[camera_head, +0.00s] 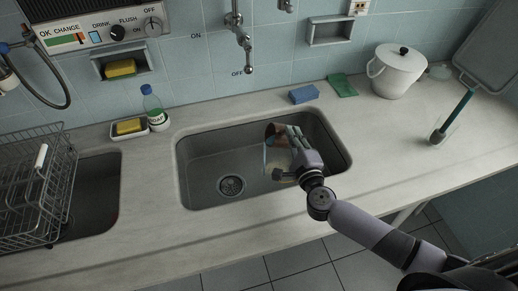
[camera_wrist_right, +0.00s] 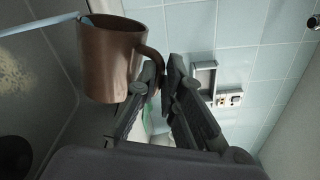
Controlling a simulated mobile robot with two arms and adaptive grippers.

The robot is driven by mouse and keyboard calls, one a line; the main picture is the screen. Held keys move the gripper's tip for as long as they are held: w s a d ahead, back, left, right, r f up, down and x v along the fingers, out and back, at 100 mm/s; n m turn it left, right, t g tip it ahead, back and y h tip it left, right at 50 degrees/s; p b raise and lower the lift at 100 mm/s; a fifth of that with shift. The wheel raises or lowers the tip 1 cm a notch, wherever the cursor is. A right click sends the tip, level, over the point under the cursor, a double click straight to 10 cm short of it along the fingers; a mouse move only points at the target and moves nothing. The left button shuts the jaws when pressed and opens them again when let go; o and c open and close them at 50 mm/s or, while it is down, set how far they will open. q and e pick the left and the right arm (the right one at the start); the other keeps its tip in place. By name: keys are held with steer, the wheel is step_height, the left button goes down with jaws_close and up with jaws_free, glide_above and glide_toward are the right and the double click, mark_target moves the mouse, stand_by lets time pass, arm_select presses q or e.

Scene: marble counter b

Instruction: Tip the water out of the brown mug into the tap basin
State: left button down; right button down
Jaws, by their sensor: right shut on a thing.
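The brown mug (camera_head: 272,130) is tipped on its side over the tap basin (camera_head: 215,145), its mouth toward the left in the head view. My right gripper (camera_head: 296,146) covers much of it there. In the right wrist view the mug (camera_wrist_right: 108,62) shows clearly, and my right gripper (camera_wrist_right: 163,78) is shut on its handle. A thin pale-blue stream of water (camera_wrist_right: 40,25) runs from the rim; in the head view the stream (camera_head: 264,160) falls toward the basin floor. The inside of the mug is mostly hidden. My left gripper is not in view.
The tap (camera_head: 243,45) hangs behind the basin. A blue sponge (camera_head: 303,94), a green cloth (camera_head: 342,85) and a white lidded pot (camera_head: 397,70) stand behind it at right. A bottle (camera_head: 155,108) and a dish rack (camera_head: 35,190) are at left. The basin's left half is clear.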

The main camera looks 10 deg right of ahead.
steer(key=shift+a+r, duration=0.15)
steer(key=shift+r, duration=0.1)
steer(key=shift+a+r+n+p, duration=0.1)
steer(key=shift+a+n+p, duration=0.15)
steer(key=shift+n+p, duration=0.25)
steer(key=shift+w+a+r+n+p, duration=0.15)
steer(key=shift+a+n+p, duration=0.1)
steer(key=shift+a+p, duration=0.35)
steer(key=shift+s+a+r+n+p, duration=0.15)
steer(key=shift+a+n+p, duration=0.15)
steer(key=shift+p, duration=0.5)
steer(key=shift+w+a+r+n+p, duration=0.1)
steer(key=shift+a+r+n+p, duration=0.1)
steer(key=shift+a+n+p, duration=0.75)
steer(key=d+f+m+b, duration=0.2)
steer(key=d+m+b, duration=0.4)
steer(key=d+m, duration=0.1)
steer(key=d+f+m+b, duration=0.3)
steer(key=d+m+b, duration=0.3)
steer(key=d+m, duration=0.2)
steer(key=m, duration=0.2)
steer(key=shift+s+f+m+b, duration=0.2)
steer(key=shift+s+m+b, duration=0.1)
steer(key=shift+b, duration=0.1)
